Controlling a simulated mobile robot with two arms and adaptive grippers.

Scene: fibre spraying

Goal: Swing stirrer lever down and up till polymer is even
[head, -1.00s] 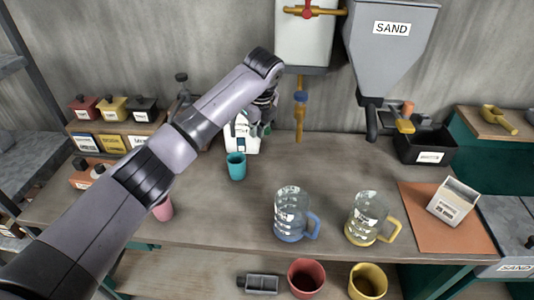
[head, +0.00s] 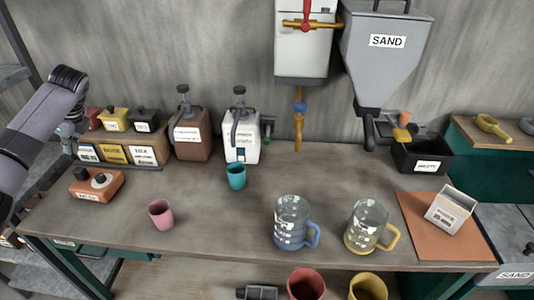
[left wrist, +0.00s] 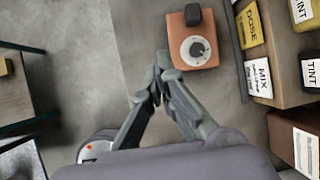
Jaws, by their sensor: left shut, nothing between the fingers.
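A white container (head: 242,147) and a brown container (head: 187,136) stand at the back of the bench. Each has a dark top fitting and a bent dark arm down its front; I cannot tell from their small labels which holds polymer, nor how even the contents are. My left gripper (head: 67,131) is at the far left in the head view, well away from both containers. In the left wrist view it (left wrist: 160,75) is shut and empty, close to an orange box with a dial (left wrist: 195,38). My right gripper is not in view.
A teal cup (head: 236,176), a pink cup (head: 161,214), a blue-handled jug (head: 292,222) and a yellow-handled jug (head: 369,228) stand on the bench. Labelled boxes (head: 114,153) stand back left. A sand hopper (head: 385,62) hangs back right. The bench's middle is clear.

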